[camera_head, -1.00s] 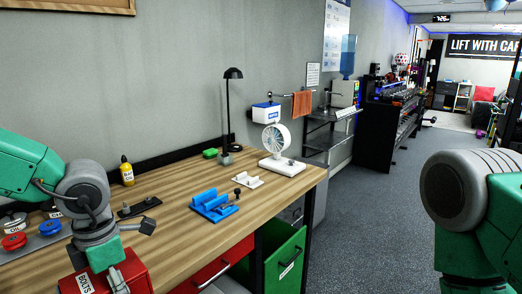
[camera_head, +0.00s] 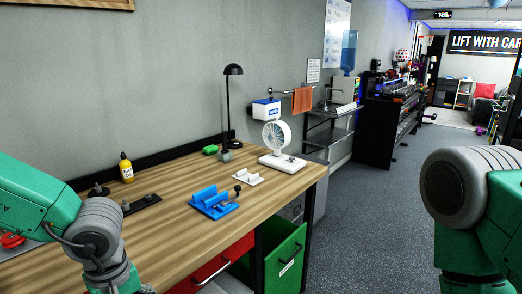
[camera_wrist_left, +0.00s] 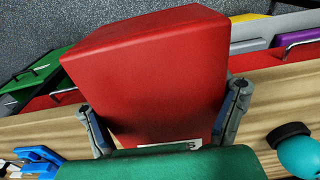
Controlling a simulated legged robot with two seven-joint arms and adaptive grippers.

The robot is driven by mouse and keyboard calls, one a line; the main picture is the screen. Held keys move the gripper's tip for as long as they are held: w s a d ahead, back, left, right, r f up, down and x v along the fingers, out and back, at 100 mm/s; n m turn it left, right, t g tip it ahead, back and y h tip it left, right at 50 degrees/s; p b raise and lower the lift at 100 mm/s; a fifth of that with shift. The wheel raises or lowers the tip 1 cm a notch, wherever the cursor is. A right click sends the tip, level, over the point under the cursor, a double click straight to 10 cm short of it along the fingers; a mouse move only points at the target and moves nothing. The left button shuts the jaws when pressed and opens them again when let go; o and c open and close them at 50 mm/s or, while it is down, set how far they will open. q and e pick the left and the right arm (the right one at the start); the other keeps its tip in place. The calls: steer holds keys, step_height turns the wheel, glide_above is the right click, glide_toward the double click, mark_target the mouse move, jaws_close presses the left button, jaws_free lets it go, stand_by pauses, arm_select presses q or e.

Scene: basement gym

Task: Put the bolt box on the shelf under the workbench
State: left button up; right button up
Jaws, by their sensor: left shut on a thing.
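The red bolt box (camera_wrist_left: 150,75) fills the middle of the left wrist view, with part of a white label showing at its lower edge. My left gripper (camera_wrist_left: 163,103) is shut on it, one finger at each side. The box appears over the front edge of the wooden workbench (camera_head: 165,230). In the head view the box and left gripper are below the frame; only my left arm shows at lower left. The shelf under the workbench cannot be made out. My right gripper is out of view; only my right arm shows.
A red drawer (camera_head: 212,270) and green bin (camera_head: 285,262) sit under the bench. On top are a blue fixture (camera_head: 212,203), white fan (camera_head: 277,140), black lamp (camera_head: 229,110) and yellow bottle (camera_head: 126,168). Grey floor (camera_head: 365,225) right of the bench is clear.

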arm_select(q)
steer(key=m, duration=0.1)
steer(key=f+m, duration=0.1)
steer(key=m, duration=0.1)
steer(key=s+m, duration=0.1)
steer(key=shift+d+f+m, duration=0.2)
steer(key=shift+d+m, duration=0.2)
steer(key=m, duration=0.3)
steer(key=s+f+m, duration=0.1)
steer(key=shift+d+f+m, duration=0.1)
steer(key=shift+d+m, duration=0.25)
steer(key=shift+m, duration=0.05)
steer(key=shift+f+b, duration=0.8)
steer(key=shift+f, duration=0.1)
